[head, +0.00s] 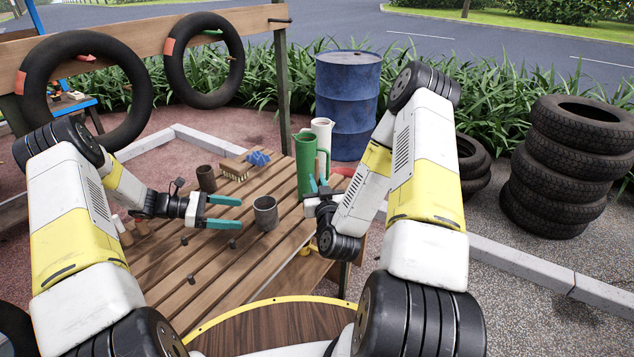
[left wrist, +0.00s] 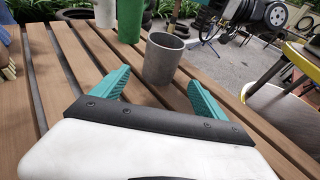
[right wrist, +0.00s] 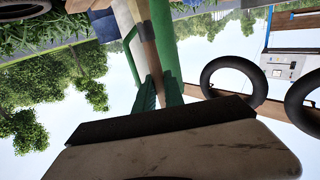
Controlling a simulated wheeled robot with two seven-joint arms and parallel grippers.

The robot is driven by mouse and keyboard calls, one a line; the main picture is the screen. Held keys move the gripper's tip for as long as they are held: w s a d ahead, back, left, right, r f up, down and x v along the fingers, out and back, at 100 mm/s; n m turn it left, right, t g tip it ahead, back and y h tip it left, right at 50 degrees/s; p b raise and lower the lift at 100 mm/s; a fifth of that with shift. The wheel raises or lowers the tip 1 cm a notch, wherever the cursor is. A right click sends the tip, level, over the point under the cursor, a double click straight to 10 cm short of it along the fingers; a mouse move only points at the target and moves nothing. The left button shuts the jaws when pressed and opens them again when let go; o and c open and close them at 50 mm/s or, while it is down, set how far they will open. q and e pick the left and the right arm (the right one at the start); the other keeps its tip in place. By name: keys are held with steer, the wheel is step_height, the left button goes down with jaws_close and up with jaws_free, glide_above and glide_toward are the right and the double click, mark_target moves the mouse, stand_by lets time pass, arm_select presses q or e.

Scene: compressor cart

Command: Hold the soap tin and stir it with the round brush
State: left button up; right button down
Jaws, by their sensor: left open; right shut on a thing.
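The soap tin, a grey metal cup (head: 265,213), stands upright on the slatted wooden table. My left gripper (head: 239,212) is open and level, its teal fingers pointing at the tin, which is just beyond the tips. In the left wrist view the tin (left wrist: 163,58) sits ahead, between the finger lines. My right gripper (head: 318,184) is by the green jug, right of and behind the tin. In the right wrist view its fingers (right wrist: 159,84) close on a thin brownish shaft (right wrist: 151,50), apparently the round brush's handle; its head is not clear.
A green jug (head: 306,168) and a white pitcher (head: 322,130) stand at the table's far right. A brown cup (head: 206,179) and a bristled block brush (head: 235,172) with blue on it are further back. Small dark knobs dot the slats. A blue drum (head: 347,100) stands behind.

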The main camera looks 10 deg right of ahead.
mark_target(263, 216)
arm_select(q)
steer(key=x, duration=0.9)
steer(key=shift+d+f, duration=0.1)
steer(key=shift+d, duration=0.15)
steer(key=c, duration=0.9)
arm_select(e)
steer(key=w+a+r, duration=0.1)
steer(key=a+r, duration=0.4)
steer(key=a, duration=0.3)
steer(key=w+a+r, duration=0.1)
steer(key=a+r, duration=0.4)
steer(key=a, duration=0.3)
step_height(263, 216, down, 11)
steer(key=shift+s+d, duration=0.2)
steer(key=shift+d, duration=0.05)
